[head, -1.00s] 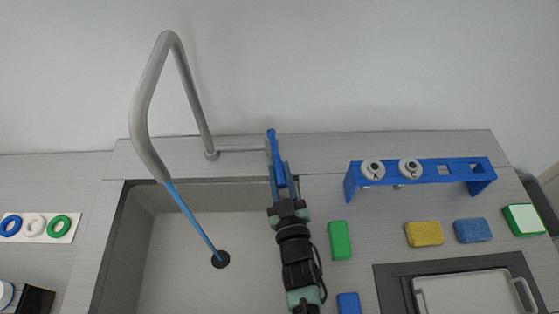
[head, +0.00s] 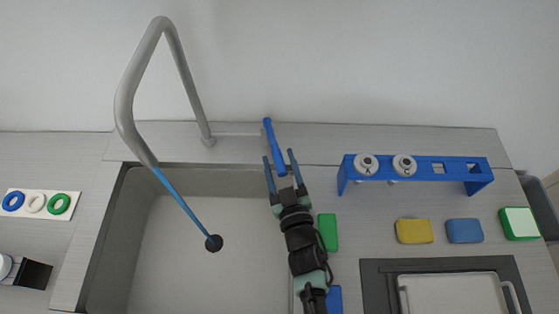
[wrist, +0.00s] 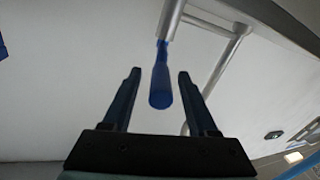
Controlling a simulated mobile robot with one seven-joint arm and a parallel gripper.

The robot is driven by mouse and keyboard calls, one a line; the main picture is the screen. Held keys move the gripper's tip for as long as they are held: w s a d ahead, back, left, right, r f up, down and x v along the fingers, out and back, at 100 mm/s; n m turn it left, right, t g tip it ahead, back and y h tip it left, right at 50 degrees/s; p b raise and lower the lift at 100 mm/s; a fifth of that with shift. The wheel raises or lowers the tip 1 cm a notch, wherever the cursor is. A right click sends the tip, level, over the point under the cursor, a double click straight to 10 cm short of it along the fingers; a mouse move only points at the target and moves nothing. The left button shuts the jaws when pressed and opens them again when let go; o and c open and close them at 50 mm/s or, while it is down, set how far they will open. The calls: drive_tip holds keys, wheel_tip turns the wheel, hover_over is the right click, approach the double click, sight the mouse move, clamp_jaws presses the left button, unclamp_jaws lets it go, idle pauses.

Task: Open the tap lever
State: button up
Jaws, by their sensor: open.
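The grey tap (head: 135,85) arches over the sink, and a blue stream (head: 185,207) runs from its spout to the drain. The blue tap lever (head: 270,131) is at the sink's back edge, right of the tap's foot, and points toward me. My gripper (head: 278,155) is open, with one finger on each side of the lever's near end. In the wrist view, the lever (wrist: 161,82) hangs between the open fingertips (wrist: 160,72), with a visible gap on both sides.
The sink (head: 140,250) lies left of my arm. A blue rack (head: 415,170) with two white-grey pieces stands at the right. Green, yellow and blue blocks lie before it, above a grey tray (head: 380,280). A white strip with rings (head: 72,204) is at the left.

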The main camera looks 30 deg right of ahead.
sight(284, 179)
drive_tip(key=shift+s, duration=0.1)
drive_tip(key=b+v, duration=0.1)
drive_tip(key=v, duration=0.6)
drive_tip(key=shift+s+a+b, duration=0.1)
drive_tip(key=shift+s+b, duration=0.1)
drive_tip(key=shift+b, duration=0.1)
